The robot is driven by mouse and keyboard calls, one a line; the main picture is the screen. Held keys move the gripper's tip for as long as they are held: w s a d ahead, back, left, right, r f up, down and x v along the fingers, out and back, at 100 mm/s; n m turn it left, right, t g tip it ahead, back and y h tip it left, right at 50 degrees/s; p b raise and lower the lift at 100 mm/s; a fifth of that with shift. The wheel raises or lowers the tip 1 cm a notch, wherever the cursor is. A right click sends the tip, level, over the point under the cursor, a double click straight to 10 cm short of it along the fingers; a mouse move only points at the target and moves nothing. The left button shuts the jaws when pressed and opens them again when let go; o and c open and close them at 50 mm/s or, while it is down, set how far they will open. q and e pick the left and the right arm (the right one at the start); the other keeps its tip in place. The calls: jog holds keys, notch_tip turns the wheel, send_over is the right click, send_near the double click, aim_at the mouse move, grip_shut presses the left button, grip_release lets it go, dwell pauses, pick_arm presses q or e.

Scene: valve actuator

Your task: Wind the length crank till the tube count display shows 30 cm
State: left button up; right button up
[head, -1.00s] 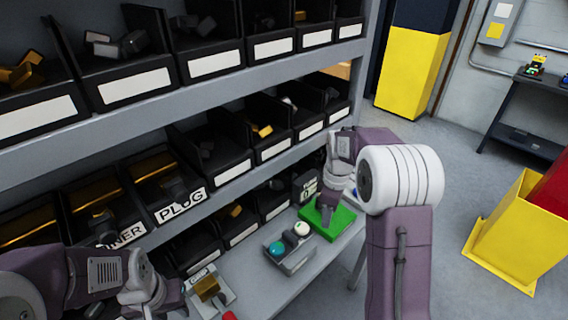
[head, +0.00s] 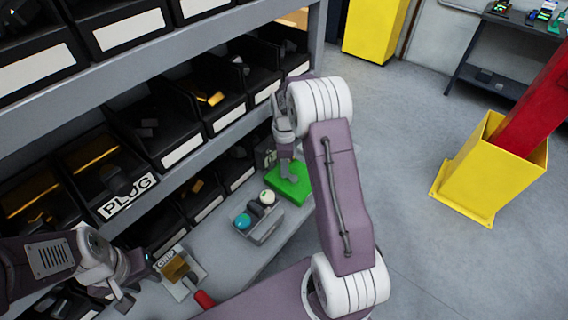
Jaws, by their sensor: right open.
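The tube count display (head: 266,155) is a small dark box at the back of the bench. It is partly covered by my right arm, and I cannot read its number. I cannot clearly make out the length crank. My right gripper (head: 287,176) points down over the green block (head: 291,186), and it is open. I cannot tell whether it touches the block. My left gripper (head: 138,282) has its fingers apart, with nothing seen between them. It is left of a small plate labelled GRIP (head: 182,273) that carries a brass-coloured block.
A grey tray (head: 262,228) with a teal, a dark and a white ball-like piece stands mid-bench. A red handle (head: 204,299) lies near the front. Shelves of black bins (head: 165,139) rise behind. A yellow post base (head: 490,170) stands on the floor at right.

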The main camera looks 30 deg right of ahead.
jog(key=shift+a, duration=0.15)
jog(key=shift+c, duration=0.7)
jog(key=shift+w+f, duration=0.1)
grip_shut()
jog(key=shift+d, duration=0.2)
